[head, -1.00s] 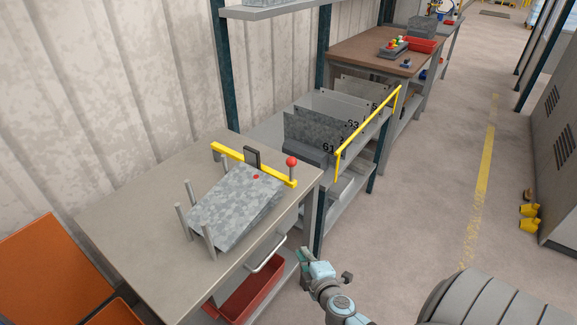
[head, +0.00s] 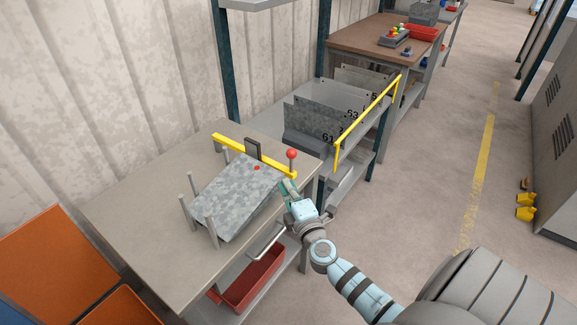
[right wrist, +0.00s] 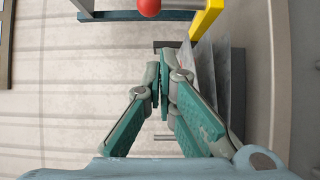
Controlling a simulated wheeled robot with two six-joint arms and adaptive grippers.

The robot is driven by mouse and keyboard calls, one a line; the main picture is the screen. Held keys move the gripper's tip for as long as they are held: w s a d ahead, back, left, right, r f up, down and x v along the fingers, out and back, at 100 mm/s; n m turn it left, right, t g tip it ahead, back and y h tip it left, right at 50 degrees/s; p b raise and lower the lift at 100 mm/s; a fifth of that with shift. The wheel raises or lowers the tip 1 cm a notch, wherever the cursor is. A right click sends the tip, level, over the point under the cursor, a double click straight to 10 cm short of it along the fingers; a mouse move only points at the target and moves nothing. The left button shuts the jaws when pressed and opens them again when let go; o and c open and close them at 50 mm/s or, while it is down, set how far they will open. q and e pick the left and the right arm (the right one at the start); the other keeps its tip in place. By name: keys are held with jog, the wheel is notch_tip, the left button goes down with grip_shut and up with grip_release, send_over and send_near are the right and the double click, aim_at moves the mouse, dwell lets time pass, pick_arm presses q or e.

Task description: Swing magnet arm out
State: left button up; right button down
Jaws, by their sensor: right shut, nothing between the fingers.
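The magnet arm is a yellow bar (head: 235,146) lying across the back of the table, behind a stack of grey sheets (head: 238,195). A red ball knob (head: 292,154) stands on a short post at its right end. The knob also shows at the top of the right wrist view (right wrist: 149,7), beyond the fingertips. My right gripper (head: 287,186) is shut and empty, just below the knob and apart from it in the wrist view (right wrist: 160,80). My left gripper is not in view.
Upright posts (head: 194,187) stand around the sheets. A yellow rail (head: 367,121) edges the rack of numbered plates (head: 315,120) at the right. A red bin (head: 253,278) sits under the table (head: 140,225). The table's left part is bare.

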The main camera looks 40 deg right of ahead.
pick_arm(q)
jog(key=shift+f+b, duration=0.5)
jog(key=shift+b, duration=0.05)
pick_arm(e)
jog(key=w+d, duration=0.5)
jog(key=w, duration=0.1)
jog(key=shift+w, duration=0.15)
jog(key=shift+f, duration=0.1)
